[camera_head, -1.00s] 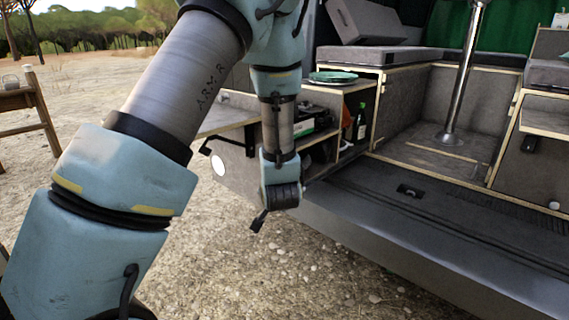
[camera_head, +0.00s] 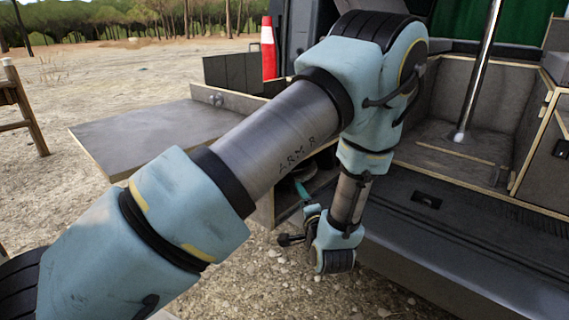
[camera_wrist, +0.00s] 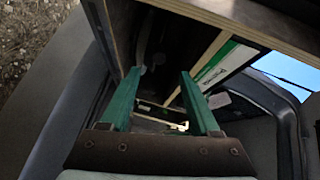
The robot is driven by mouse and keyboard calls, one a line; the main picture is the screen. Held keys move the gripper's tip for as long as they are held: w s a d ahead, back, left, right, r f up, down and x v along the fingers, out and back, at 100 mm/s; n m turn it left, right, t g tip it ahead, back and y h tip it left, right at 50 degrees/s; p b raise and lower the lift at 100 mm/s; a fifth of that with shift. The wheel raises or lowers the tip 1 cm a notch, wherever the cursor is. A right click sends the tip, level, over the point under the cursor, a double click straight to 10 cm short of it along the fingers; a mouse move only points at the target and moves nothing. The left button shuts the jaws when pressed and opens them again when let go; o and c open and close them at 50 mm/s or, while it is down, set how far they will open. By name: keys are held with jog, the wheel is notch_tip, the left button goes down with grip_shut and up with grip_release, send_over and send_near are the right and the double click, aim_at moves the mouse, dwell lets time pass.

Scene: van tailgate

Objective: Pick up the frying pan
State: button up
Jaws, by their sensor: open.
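I cannot make out the frying pan with certainty in either view. In the wrist view my gripper (camera_wrist: 160,73) is open, its two green fingers apart and pointing into a dark wooden compartment (camera_wrist: 118,30). A grey curved shape shows dimly inside it, near the left fingertip; I cannot tell what it is. No object is clearly held between the fingers. In the head view my forearm covers most of the van's kitchen unit, and my wrist hangs low at its front. A bit of teal, likely a finger, shows beside the unit's opening.
A grey side table (camera_head: 150,130) sticks out at the left of the van. An orange and white cone (camera_head: 268,48) stands behind it. A metal pole (camera_head: 480,70) rises from the van floor at right. A green and white item (camera_wrist: 222,65) is near the right finger.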

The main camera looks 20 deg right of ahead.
jog(key=shift+a+p+x, duration=0.1)
jog(key=shift+p+x, duration=0.3)
jog(key=shift+x, duration=2.4)
jog(key=shift+a+p+x, duration=0.15)
jog(key=shift+p+x, duration=0.25)
jog(key=shift+x, duration=2.4)
jog(key=shift+f, duration=0.2)
grip_shut()
jog(key=shift+r, duration=0.15)
